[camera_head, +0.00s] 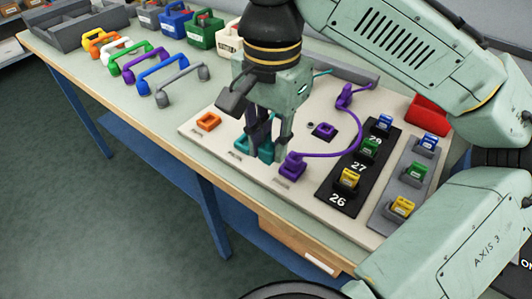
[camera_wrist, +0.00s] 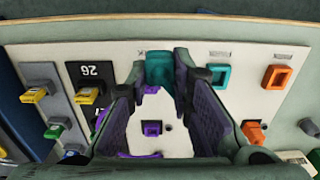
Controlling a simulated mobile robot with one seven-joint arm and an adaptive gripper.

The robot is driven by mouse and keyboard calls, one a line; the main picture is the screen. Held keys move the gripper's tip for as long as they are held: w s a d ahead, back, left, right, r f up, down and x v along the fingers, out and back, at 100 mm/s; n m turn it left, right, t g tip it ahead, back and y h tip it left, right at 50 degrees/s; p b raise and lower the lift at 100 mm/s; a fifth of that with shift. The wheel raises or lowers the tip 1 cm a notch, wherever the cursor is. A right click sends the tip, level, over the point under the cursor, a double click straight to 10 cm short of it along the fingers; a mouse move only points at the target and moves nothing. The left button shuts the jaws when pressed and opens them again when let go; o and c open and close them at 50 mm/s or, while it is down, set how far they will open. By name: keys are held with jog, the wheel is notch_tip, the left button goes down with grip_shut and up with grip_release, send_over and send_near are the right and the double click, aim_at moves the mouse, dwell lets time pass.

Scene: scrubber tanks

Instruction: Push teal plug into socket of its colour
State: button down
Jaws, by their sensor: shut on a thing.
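My gripper (camera_head: 266,148) is shut on the teal plug (camera_wrist: 158,68), which sits between its fingertips low over the pale board (camera_head: 200,135). In the head view the teal plug (camera_head: 266,152) is partly hidden by the fingers. The teal socket (camera_wrist: 216,77) stands beside it on the board, to the right in the wrist view and apart from the plug there. In the head view the socket (camera_head: 240,150) is at the plug's left, partly covered by my gripper. I cannot tell the plug's height above the board.
A purple plug (camera_head: 292,166) with a curved cable stands just right of my gripper. An orange socket (camera_head: 208,121) is to the left. A purple square ring (camera_head: 323,130) lies behind. Coloured handles (camera_head: 160,75) stand farther back.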

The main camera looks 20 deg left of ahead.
jog(key=w+a+p, duration=0.2)
jog(key=w+p, duration=0.5)
jog(key=w, duration=1.3)
jog(key=shift+w+a+p, duration=0.25)
jog(key=shift+w+p, duration=0.1)
jog(key=shift+p, duration=0.35)
jog(key=shift+f, duration=0.2)
jog(key=shift+f+b, duration=0.85)
jog(key=shift+f, duration=1.35)
jog(key=shift+p, duration=0.8)
jog(key=shift+f, duration=0.2)
